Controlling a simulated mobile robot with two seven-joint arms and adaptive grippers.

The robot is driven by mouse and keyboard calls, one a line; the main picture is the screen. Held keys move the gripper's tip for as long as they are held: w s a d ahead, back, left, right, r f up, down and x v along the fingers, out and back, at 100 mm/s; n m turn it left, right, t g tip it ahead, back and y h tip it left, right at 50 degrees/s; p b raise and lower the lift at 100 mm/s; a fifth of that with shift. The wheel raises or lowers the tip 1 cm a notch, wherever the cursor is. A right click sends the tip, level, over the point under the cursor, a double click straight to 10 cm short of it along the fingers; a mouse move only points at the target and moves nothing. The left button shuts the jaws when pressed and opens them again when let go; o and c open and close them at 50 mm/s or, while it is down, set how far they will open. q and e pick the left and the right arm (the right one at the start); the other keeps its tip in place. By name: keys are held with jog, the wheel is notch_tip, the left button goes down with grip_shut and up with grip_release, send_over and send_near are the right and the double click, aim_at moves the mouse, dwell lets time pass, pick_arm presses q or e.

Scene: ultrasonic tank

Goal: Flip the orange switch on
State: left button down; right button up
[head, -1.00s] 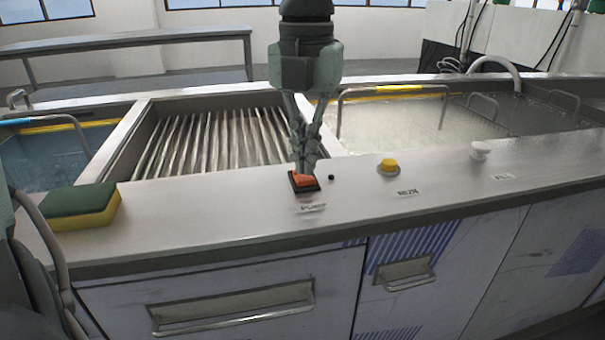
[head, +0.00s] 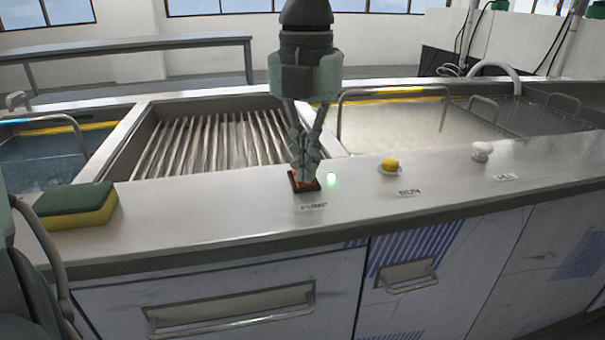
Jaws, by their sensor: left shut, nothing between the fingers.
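The orange switch (head: 306,187) sits in a black frame on the steel counter, behind a small label. My left gripper (head: 305,172) comes down over it from above, shut and empty. Its fingertips are at the switch, seem to touch it, and hide much of its orange top. A small indicator light (head: 332,180) just right of the switch glows green. My right gripper is not in view.
A green and yellow sponge (head: 77,206) lies at the left. Behind are a ribbed basin (head: 215,145) and water-filled tanks with wire handles.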

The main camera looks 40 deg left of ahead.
pick_arm(q)
jog(key=shift+r+p, duration=2.05)
jog(key=shift+r, duration=1.35)
